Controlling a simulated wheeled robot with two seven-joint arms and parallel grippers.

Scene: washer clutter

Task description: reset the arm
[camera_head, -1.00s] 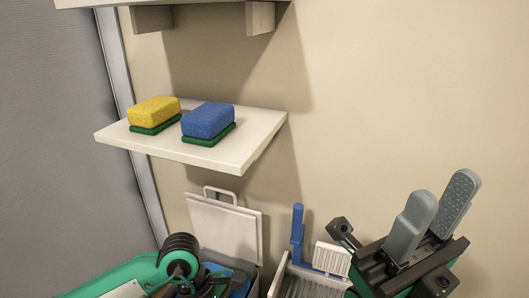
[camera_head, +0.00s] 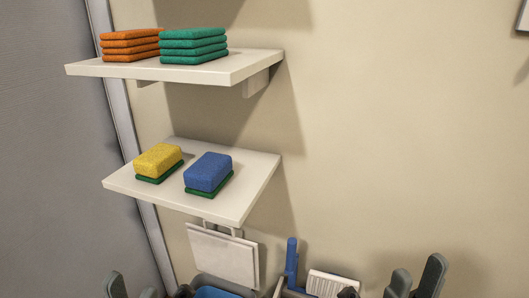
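My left gripper (camera_head: 131,288) shows only its grey fingertips at the bottom edge, left of centre. They stand apart with nothing seen between them. My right gripper (camera_head: 416,279) shows its two grey fingers pointing up at the bottom edge, right of centre. They are apart, with only wall seen between them. Both grippers are below the shelves in the picture and touch nothing that I can see. The rest of both arms is mostly cut off by the frame.
A lower shelf (camera_head: 255,182) holds a yellow sponge (camera_head: 158,159) and a blue sponge (camera_head: 208,171). An upper shelf (camera_head: 105,70) holds orange cloths (camera_head: 130,42) and green cloths (camera_head: 193,45). A white dustpan-like panel (camera_head: 222,256), a blue handle (camera_head: 291,262) and a white brush (camera_head: 331,284) are below.

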